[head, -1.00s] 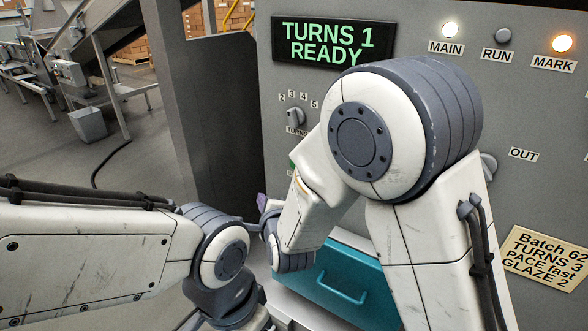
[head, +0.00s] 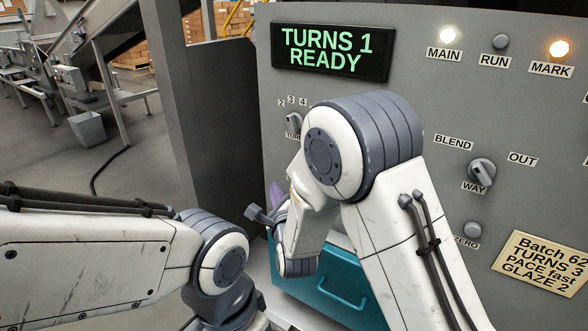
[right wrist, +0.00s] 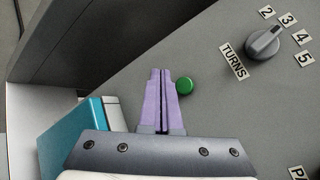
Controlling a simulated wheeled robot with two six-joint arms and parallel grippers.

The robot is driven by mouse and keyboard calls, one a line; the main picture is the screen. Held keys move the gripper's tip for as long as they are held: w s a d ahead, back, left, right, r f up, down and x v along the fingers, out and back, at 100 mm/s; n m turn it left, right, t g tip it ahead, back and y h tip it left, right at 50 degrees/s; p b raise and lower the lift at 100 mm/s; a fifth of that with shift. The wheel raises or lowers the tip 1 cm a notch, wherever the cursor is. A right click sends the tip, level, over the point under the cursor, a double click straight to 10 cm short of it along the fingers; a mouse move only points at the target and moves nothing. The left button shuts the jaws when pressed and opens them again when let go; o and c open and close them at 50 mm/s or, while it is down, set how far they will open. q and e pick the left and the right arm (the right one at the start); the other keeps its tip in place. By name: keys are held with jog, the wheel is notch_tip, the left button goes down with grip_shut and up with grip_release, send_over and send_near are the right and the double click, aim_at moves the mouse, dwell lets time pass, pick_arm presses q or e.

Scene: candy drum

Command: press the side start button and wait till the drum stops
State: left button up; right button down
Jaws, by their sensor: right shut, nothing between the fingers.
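A small round green button (right wrist: 184,86) sits on the grey panel in the right wrist view. My right gripper (right wrist: 160,72) has its purple fingers shut with nothing between them. Their tips lie just left of the button in that view; I cannot tell how far they are from the panel. In the head view only a bit of purple finger (head: 277,192) shows, and my right arm hides the button. The display (head: 331,51) reads "TURNS 1 READY". The drum itself does not show. My left arm comes in from the left, its gripper out of frame.
The RUN lamp (head: 501,41) is dark; the MAIN lamp (head: 450,34) is white and the MARK lamp (head: 559,48) orange. The TURNS knob (right wrist: 263,46) is right of the button. A teal drawer (head: 342,290) is below. A batch note (head: 541,262) is at right.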

jog(key=shift+w+d, duration=0.9)
jog(key=shift+w, duration=0.3)
jog(key=shift+w+d, duration=0.85)
jog(key=shift+w, duration=0.35)
jog(key=shift+b, duration=0.3)
jog(key=shift+w+d, duration=0.25)
jog(key=shift+w, duration=0.1)
